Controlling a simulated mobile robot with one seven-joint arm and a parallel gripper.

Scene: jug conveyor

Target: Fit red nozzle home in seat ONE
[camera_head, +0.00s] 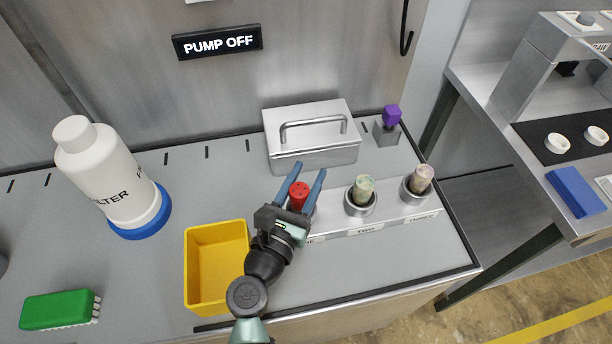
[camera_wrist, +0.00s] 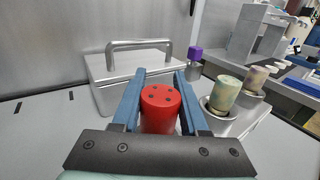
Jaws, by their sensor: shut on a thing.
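The red nozzle (camera_head: 299,192) is a short red cylinder with small dark holes in its top. My gripper (camera_head: 306,182) has its two blue fingers on either side of it and is shut on it. In the wrist view the red nozzle (camera_wrist: 160,108) stands upright between the fingers (camera_wrist: 160,90). It is at the left end of the grey seat block (camera_head: 400,218), where seat ONE's label is mostly covered by my gripper. The seat and the nozzle's lower end are hidden, so I cannot tell how deep it sits. Seats TWO and THREE hold mottled greenish (camera_head: 363,188) and pinkish (camera_head: 422,178) nozzles.
A lidded metal box (camera_head: 312,148) stands close behind the nozzle, with a purple-topped piece (camera_head: 392,116) to its right. A yellow bin (camera_head: 190,270) is left of my arm. A white filter bottle (camera_head: 110,185) and a green brush (camera_head: 58,310) are farther left. A sign reads PUMP OFF (camera_head: 217,42).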

